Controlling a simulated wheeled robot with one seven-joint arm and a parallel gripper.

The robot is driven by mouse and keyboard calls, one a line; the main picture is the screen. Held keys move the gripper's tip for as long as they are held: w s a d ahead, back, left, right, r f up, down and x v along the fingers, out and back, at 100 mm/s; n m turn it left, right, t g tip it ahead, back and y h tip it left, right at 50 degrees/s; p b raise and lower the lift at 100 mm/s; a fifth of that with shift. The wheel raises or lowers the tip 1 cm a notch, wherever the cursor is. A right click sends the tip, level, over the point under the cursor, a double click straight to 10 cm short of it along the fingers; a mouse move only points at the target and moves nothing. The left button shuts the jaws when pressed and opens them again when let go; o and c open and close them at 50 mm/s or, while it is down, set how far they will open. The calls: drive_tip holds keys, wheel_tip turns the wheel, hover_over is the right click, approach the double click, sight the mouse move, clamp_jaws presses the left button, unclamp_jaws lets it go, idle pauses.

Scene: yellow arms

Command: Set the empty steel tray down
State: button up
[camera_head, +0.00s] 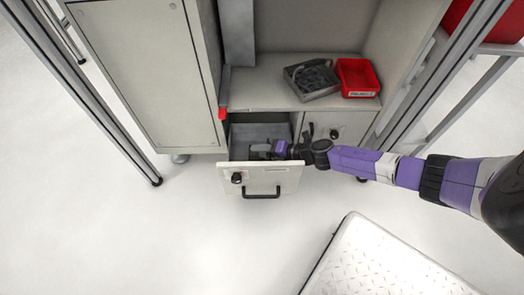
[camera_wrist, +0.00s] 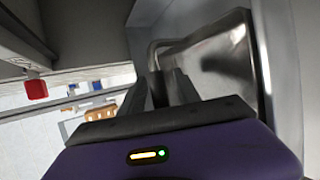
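The steel tray (camera_wrist: 225,52) shows in the wrist view as a shiny, bare metal surface with a rounded rim. My gripper (camera_wrist: 162,80) has its two dark fingers close together, one on each side of that rim, and looks shut on it. In the head view my gripper (camera_head: 262,150) reaches from the right into the open drawer (camera_head: 260,177). The tray is mostly hidden there by my gripper and the drawer front. I cannot tell whether its underside touches the drawer floor.
Above the drawer, a shelf (camera_head: 265,92) holds a grey tray (camera_head: 304,91) of dark parts and a red bin (camera_head: 358,76). A closed compartment (camera_head: 340,127) is right of the drawer. Metal posts stand either side. A white textured platform (camera_head: 375,265) is in front; the floor between is clear.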

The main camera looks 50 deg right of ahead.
drive_tip(key=shift+r, duration=0.15)
drive_tip(key=p+v, duration=0.5)
drive_tip(key=v, duration=0.7)
drive_tip(key=shift+d, duration=0.1)
